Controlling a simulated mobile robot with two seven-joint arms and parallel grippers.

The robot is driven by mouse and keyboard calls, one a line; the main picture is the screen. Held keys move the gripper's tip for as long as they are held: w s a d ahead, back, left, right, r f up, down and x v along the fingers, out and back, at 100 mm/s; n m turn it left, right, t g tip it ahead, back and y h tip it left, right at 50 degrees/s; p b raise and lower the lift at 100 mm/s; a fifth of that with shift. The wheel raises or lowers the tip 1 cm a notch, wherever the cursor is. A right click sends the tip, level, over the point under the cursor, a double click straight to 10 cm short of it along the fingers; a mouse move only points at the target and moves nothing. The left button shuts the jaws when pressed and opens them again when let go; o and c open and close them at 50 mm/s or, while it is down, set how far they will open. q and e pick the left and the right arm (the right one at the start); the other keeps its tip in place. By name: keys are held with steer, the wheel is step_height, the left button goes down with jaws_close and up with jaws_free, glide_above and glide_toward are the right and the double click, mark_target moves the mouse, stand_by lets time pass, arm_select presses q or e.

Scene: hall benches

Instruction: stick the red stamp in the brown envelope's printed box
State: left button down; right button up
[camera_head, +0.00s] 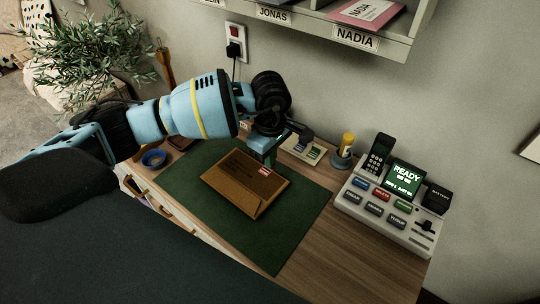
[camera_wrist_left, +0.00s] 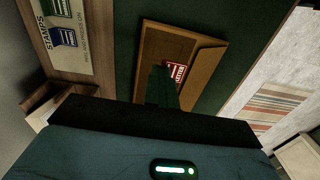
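The brown envelope (camera_head: 232,181) lies on a green mat on the desk and also shows in the left wrist view (camera_wrist_left: 208,53). The red stamp (camera_head: 265,171) is over the envelope's upper right part, at the tips of my left gripper (camera_head: 268,160). In the left wrist view the stamp (camera_wrist_left: 177,71) sticks out beyond the dark green fingers (camera_wrist_left: 163,86), which are together on it. I cannot tell whether it touches the paper. The printed box is not made out; stamp and fingers may cover it. My right gripper is not in view.
A stamp card (camera_head: 303,151) with green and blue stamps lies behind the mat (camera_head: 273,241). A glue stick in a holder (camera_head: 343,153) and a console with buttons (camera_head: 385,207) stand at right. A blue tape roll (camera_head: 153,158) is at left. Desk front right is clear.

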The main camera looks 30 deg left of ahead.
mark_target(270, 181)
arm_select(q)
steer(key=shift+f+b, duration=0.7)
steer(key=shift+f, duration=1)
steer(key=shift+f+b, duration=0.65)
steer(key=shift+f, duration=0.8)
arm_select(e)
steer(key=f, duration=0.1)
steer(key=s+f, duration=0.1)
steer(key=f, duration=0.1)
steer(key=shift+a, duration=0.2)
arm_select(q)
steer(key=c, duration=1.7)
jaws_free()
steer(key=shift+r, duration=0.15)
step_height(270, 181, up, 8)
steer(key=shift+f, duration=0.2)
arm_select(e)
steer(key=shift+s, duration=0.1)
